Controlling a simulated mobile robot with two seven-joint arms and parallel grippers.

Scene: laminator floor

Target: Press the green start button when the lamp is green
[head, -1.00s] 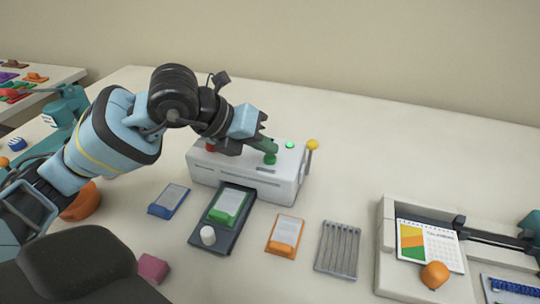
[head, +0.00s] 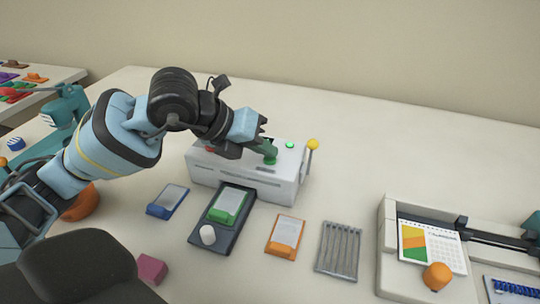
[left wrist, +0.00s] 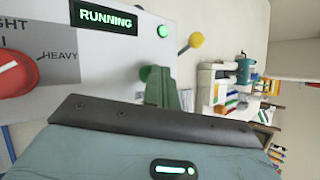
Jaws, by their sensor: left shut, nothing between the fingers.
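The white laminator (head: 240,178) stands on the table with a green start button (head: 270,159) on its top. The lamp (head: 290,145) beside it glows green. In the left wrist view the lamp (left wrist: 163,31) is also green, and the display (left wrist: 107,18) reads "RUNNING". My left gripper (head: 268,149) is shut and empty, its green fingertips at the button. In the left wrist view the fingers (left wrist: 160,86) partly hide the button (left wrist: 146,72); they appear to touch it, but I cannot tell how far it is pressed. My right gripper is not in view.
A yellow-knobbed lever (head: 313,144) stands at the laminator's right end. A red dial (left wrist: 14,73) is on its top. A dark tray (head: 208,236) with a green-clipped card lies in front. An orange-clipped card (head: 285,235), wire rack (head: 338,250) and paper trimmer (head: 388,245) are to the right.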

